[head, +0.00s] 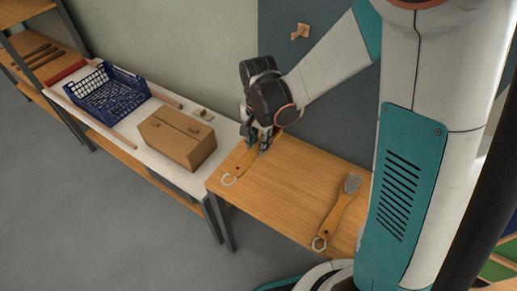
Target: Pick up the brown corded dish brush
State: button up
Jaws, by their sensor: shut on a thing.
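A brown wooden dish brush (241,166) with a pale cord loop at its handle end is at the left end of the wooden table. My gripper (260,146) is shut on this brush, at the end away from the cord. The gripper hides the brush's head, and I cannot tell whether the brush touches the table. A second brown brush (338,212) with grey bristles and a pale cord loop lies on the right part of the table, apart from my gripper.
The wooden table (285,190) is bare between the two brushes. On the white bench to the left stand a cardboard box (176,138) and a blue crate (108,92). A grey panel with a small wooden peg (300,32) rises behind.

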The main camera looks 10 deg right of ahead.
notch_tip(320, 180, up, 10)
jog(key=p, duration=0.2)
jog(key=shift+p, duration=0.35)
jog(key=shift+f, duration=0.15)
dwell(0.5)
